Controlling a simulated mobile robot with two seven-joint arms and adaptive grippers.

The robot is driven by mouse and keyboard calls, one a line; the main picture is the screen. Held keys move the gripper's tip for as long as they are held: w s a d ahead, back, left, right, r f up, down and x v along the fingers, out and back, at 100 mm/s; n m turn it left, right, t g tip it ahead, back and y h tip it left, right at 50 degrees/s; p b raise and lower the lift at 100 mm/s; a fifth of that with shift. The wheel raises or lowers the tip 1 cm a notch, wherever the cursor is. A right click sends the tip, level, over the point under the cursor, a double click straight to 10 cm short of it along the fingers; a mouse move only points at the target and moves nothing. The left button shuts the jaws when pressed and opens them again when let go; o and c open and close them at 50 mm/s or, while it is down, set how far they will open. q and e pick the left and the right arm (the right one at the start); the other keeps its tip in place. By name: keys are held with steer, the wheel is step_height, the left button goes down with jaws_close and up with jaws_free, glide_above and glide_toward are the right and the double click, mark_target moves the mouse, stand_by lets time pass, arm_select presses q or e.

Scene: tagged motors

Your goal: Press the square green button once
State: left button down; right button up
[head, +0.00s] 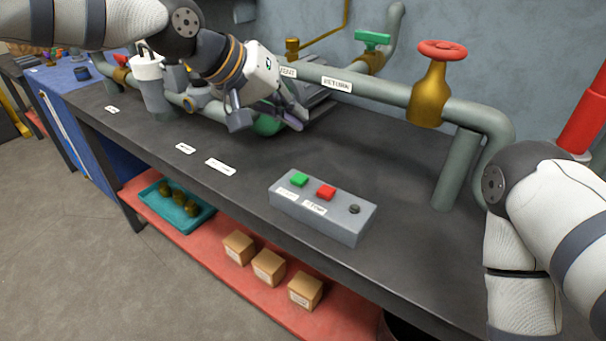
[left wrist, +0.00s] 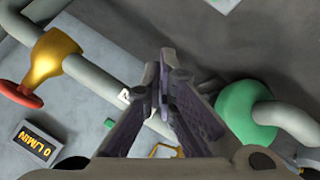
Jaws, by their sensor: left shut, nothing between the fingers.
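My left gripper (head: 268,119) is above the back of the bench, behind and left of the box and apart from the button. It is shut and empty; its fingers meet in the left wrist view (left wrist: 165,62). I cannot make out the control box in the left wrist view. My right arm shows at the right edge, its gripper out of view.
A grey pipe with a red-handled brass valve (head: 430,90) and a green-handled valve (head: 372,41) runs along the back. A rounded green part (head: 270,124) is close below my left gripper. A black knob (head: 354,209) is on the box. The bench front left of the box is mostly clear.

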arm_select(q)
steer(key=shift+f, duration=0.1)
steer(key=b, duration=0.1)
glide_above(296, 176)
step_height(296, 176, down, 7)
steer(key=shift+r, duration=0.1)
steer(key=shift+w+f, duration=0.1)
steer(key=shift+f, duration=0.85)
arm_select(e)
steer(key=shift+s+f+g, duration=0.4)
steer(key=shift+s+f, duration=0.45)
arm_select(q)
steer(key=shift+f, duration=0.1)
steer(key=shift+f, duration=0.35)
steer(key=shift+f, duration=0.5)
steer(key=shift+r, duration=0.1)
stand_by(0.5)
steer(key=shift+r, duration=0.85)
arm_select(e)
steer(key=shift+w+r, duration=0.3)
